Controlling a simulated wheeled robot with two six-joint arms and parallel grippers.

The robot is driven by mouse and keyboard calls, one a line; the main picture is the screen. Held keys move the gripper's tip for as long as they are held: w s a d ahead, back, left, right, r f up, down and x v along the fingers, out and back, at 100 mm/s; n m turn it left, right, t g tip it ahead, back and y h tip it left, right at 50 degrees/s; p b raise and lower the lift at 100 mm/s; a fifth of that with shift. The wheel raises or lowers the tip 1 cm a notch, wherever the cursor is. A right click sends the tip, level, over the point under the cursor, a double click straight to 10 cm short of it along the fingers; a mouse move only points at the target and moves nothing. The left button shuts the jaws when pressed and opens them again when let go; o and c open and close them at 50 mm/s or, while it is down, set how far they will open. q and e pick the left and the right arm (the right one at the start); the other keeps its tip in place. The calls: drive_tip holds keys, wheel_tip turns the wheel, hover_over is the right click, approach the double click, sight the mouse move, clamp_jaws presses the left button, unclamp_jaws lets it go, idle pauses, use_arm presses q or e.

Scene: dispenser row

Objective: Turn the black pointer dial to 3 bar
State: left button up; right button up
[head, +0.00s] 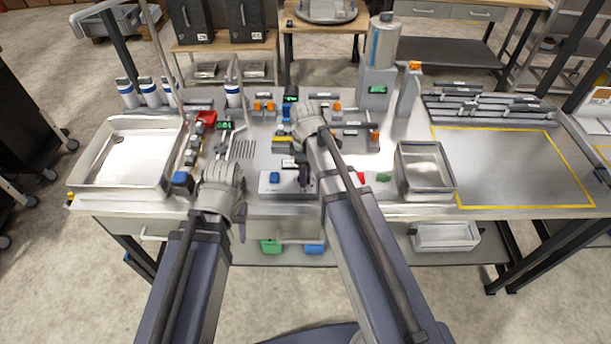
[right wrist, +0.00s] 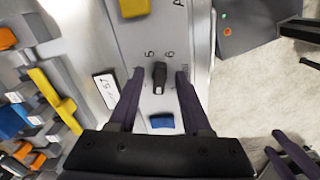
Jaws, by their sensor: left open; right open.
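The black pointer dial (right wrist: 159,74) sits on a light panel with printed numbers beside it, 5 and 6 legible in the right wrist view. My right gripper (right wrist: 157,82) is open, with one dark finger on each side of the dial; whether they touch it I cannot tell. In the head view my right gripper (head: 305,174) is over the right part of the panel (head: 266,190) and hides the dial. Which mark the pointer faces is unclear. My left gripper (head: 241,231) is open and empty at the table's front edge, left of the panel. It also shows in the right wrist view (right wrist: 288,155).
A blue button (head: 275,178) is on the same panel, left of the dial. Orange and yellow fittings crowd behind the panel. The yellow-outlined area (head: 510,170) is clear.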

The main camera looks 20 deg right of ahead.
drive_tip(key=shift+c, duration=0.3)
clamp_jaws()
idle(0.4)
drive_tip(key=m, duration=0.4)
drive_tip(key=shift+s+m, duration=0.1)
drive_tip(key=shift+m, duration=0.3)
drive_tip(key=m, duration=0.4)
drive_tip(key=shift+a+m, duration=0.15)
drive_tip(key=shift+m, duration=0.25)
